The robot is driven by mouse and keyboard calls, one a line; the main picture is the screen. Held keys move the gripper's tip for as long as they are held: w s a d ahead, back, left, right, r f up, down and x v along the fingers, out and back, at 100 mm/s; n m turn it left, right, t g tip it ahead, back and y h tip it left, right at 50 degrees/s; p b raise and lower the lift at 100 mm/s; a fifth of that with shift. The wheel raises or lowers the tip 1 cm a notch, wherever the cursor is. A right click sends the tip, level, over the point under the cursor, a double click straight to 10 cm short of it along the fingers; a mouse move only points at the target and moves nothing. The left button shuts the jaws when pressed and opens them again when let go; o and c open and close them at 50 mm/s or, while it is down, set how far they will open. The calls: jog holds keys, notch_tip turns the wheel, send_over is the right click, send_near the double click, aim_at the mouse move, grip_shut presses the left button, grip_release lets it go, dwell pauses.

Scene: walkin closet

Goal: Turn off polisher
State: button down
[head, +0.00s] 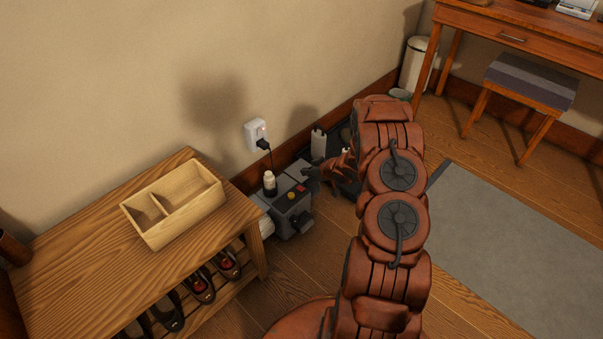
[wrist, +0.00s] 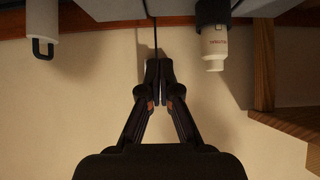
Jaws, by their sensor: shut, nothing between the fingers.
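The polisher (head: 293,215) is a grey machine on the floor by the wall, right of the wooden bench. A red button (head: 301,188) and a yellow button (head: 291,196) show on its top. A white bottle (head: 269,180) stands at its left end and also shows in the wrist view (wrist: 215,45). My gripper (head: 309,172) is at the polisher's back right; I cannot tell whether it touches. In the wrist view its fingers (wrist: 152,82) are together and empty. A black cord runs from a plug (head: 263,144) in the wall outlet (head: 256,131) down behind the polisher.
The wooden bench (head: 75,245) holds an open divided box (head: 170,235), with shoes (head: 199,285) below. A white cylinder (head: 318,143) stands behind my gripper. A desk (head: 530,40), stool (head: 525,85) and bin (head: 415,62) are at right. A grey rug (head: 500,250) covers open floor.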

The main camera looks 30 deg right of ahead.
jog(key=shift+w+r+v, duration=0.1)
jog(key=shift+r+v, duration=0.05)
jog(key=shift+v, duration=0.7)
jog(key=shift+w+r+v, duration=0.1)
jog(key=shift+v, duration=0.75)
